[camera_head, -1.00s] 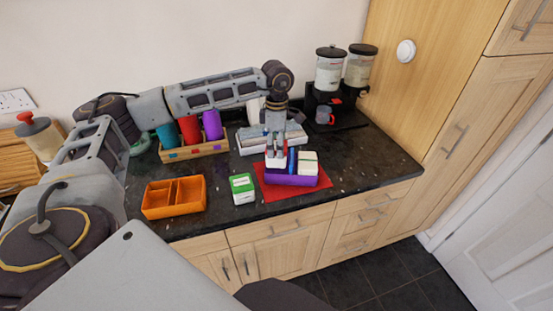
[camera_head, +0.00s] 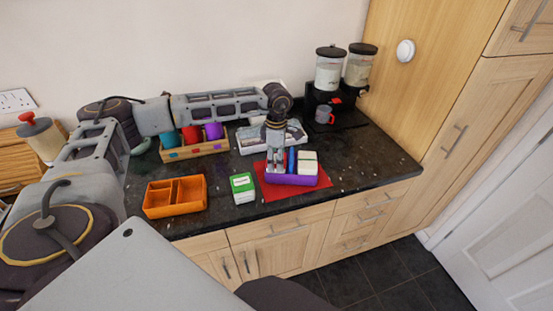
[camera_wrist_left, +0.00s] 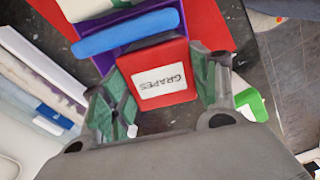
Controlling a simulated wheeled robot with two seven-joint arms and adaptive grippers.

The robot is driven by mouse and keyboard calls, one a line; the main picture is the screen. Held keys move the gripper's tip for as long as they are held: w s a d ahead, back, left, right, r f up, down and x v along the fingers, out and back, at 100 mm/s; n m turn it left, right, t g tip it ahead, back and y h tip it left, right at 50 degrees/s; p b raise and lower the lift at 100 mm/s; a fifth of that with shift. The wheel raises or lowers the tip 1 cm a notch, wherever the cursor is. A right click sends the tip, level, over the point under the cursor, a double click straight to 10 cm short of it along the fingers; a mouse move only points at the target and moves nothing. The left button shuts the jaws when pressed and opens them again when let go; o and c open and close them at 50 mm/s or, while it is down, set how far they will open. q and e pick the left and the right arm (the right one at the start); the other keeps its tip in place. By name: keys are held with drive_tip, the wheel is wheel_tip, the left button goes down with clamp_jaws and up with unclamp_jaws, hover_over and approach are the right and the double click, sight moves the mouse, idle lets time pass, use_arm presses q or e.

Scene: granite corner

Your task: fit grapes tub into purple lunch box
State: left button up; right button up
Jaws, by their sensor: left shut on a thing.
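The purple lunch box (camera_head: 292,180) stands on a red mat. A blue bar-shaped item (camera_head: 291,160) and a white-lidded tub (camera_head: 308,162) are in its middle and right part. My left gripper (camera_head: 274,166) points down at the box's left end. In the left wrist view its green-padded fingers (camera_wrist_left: 162,98) are shut on the red grapes tub (camera_wrist_left: 151,56), with the label "GRAPES" facing the camera. The tub is beside the blue item (camera_wrist_left: 125,33), at the purple wall (camera_wrist_left: 104,58). How deep it sits is hidden. My right gripper is not in view.
The red mat (camera_head: 322,180) lies under the box. A green-and-white carton (camera_head: 242,188) and an orange divided tray (camera_head: 174,196) stand to the left. Behind are a grey-white tray (camera_head: 250,143) and a wooden rack (camera_head: 194,150) with cups. Cereal dispensers (camera_head: 330,70) stand back right.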

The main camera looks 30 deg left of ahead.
use_arm(q)
drive_tip(key=shift+f, duration=0.35)
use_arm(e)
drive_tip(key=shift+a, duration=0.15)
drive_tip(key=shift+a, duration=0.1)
use_arm(q)
drive_tip(key=shift+f, duration=0.15)
drive_tip(key=o, duration=1.1)
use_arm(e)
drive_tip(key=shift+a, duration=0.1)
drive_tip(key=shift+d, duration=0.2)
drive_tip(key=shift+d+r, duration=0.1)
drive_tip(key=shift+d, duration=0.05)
